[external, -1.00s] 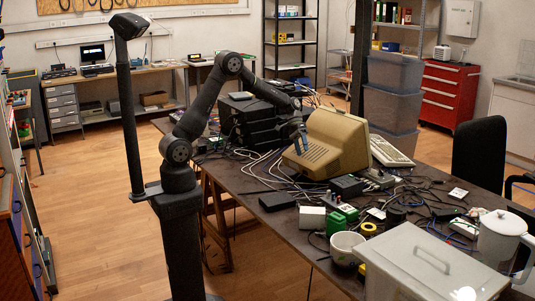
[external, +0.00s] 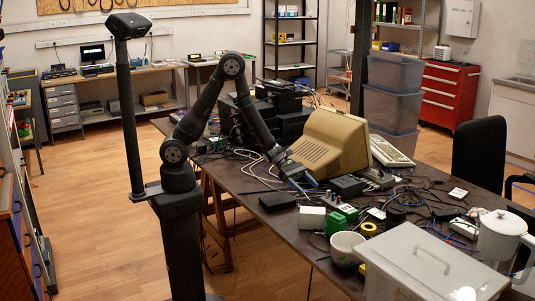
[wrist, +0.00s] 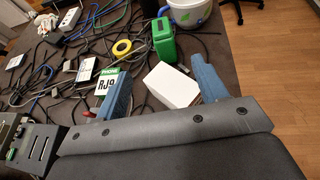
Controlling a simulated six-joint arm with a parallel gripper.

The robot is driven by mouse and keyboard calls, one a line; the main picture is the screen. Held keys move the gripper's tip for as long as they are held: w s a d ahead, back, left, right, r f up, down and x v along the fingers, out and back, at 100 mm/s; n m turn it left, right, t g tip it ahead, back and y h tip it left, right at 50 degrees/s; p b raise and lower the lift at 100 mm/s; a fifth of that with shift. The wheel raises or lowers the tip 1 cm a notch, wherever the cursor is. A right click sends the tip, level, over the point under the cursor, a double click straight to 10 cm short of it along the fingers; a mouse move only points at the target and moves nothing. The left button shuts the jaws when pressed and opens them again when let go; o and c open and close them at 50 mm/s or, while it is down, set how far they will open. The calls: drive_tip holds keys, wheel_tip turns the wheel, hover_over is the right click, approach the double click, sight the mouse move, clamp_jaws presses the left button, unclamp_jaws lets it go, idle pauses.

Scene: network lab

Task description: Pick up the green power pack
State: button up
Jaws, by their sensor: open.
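The green power pack (external: 336,222), a green block with a dark face, stands on the dark table near the white mug in the external view. It also shows in the wrist view (wrist: 165,42) at the top middle, beyond my fingertips. My gripper (external: 309,184) is open and above the table in front of the beige monitor, apart from the pack. In the wrist view its blue fingers (wrist: 161,66) are spread, with a white box (wrist: 172,88) seen between them. The left finger partly covers a green-and-white box marked PHONE RJ9 (wrist: 108,83).
A white mug (external: 345,246) stands close to the pack. A yellow tape roll (wrist: 121,47) and loose cables lie nearby. The beige monitor (external: 330,142) is behind my gripper, a black box (external: 277,201) to its left.

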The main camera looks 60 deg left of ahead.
approach(333, 213)
drive_tip(key=s+x, duration=0.1)
drive_tip(key=x, duration=0.4)
drive_tip(key=d+f, duration=0.1)
drive_tip(key=w+d+f, duration=0.1)
drive_tip(key=d, duration=0.1)
drive_tip(key=shift+w+d+f, duration=0.2)
drive_tip(key=shift+d+f, duration=0.05)
drive_tip(key=shift+f, duration=0.05)
drive_tip(key=shift+w+d+f, duration=0.1)
drive_tip(key=shift+d+f, duration=0.1)
drive_tip(key=shift+d, duration=0.3)
drive_tip(key=c, duration=1.2)
drive_tip(key=shift+c, duration=0.6)
drive_tip(key=shift+r, duration=0.2)
